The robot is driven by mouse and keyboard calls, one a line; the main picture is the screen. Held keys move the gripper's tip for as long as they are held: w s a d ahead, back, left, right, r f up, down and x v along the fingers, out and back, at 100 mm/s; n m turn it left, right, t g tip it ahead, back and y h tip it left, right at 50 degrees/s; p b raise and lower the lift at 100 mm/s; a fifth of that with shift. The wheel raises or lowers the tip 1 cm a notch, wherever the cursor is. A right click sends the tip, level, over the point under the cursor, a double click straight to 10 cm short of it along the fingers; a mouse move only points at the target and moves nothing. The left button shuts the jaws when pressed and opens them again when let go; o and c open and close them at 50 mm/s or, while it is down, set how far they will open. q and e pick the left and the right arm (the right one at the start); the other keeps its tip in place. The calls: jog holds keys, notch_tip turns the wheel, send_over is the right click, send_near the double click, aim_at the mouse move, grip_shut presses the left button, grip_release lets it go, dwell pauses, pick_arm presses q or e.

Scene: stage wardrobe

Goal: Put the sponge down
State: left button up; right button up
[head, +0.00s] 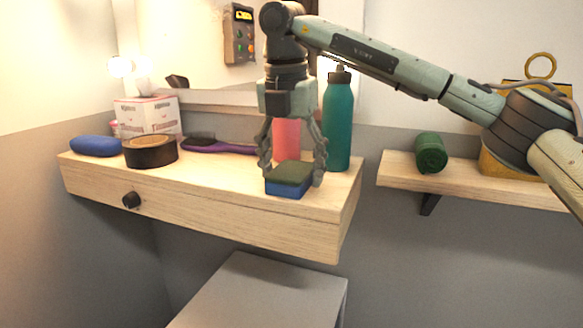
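The sponge (289,180), green on top and blue below, lies flat on the wooden drawer shelf (220,205) near its right front corner. My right gripper (293,177) points straight down over it, with its fingers spread wide on either side of the sponge. It looks open; whether a fingertip touches the sponge is hard to tell. My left gripper is not in view.
A teal bottle (338,122) and a pink item (287,139) stand close behind the gripper. A purple brush (222,147), round dark tin (150,152), blue case (96,146) and tissue box (148,114) are left. A green roll (431,152) lies on the right shelf (470,183).

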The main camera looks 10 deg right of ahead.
aim_at(289, 172)
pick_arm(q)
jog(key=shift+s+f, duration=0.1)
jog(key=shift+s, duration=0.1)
pick_arm(e)
jog(key=shift+r, duration=0.15)
jog(key=shift+r, duration=0.25)
jog(key=r, duration=0.7)
jog(key=shift+s+a, duration=0.25)
jog(key=shift+s, duration=0.1)
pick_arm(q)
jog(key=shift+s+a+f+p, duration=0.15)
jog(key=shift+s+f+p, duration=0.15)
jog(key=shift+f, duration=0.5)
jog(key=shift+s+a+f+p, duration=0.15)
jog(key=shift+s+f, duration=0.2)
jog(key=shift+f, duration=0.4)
pick_arm(e)
jog(key=shift+s+a+r, duration=0.1)
jog(key=shift+s+r, duration=0.05)
jog(key=shift+r, duration=1)
jog(key=shift+s+a+r, duration=0.1)
jog(key=shift+r, duration=1)
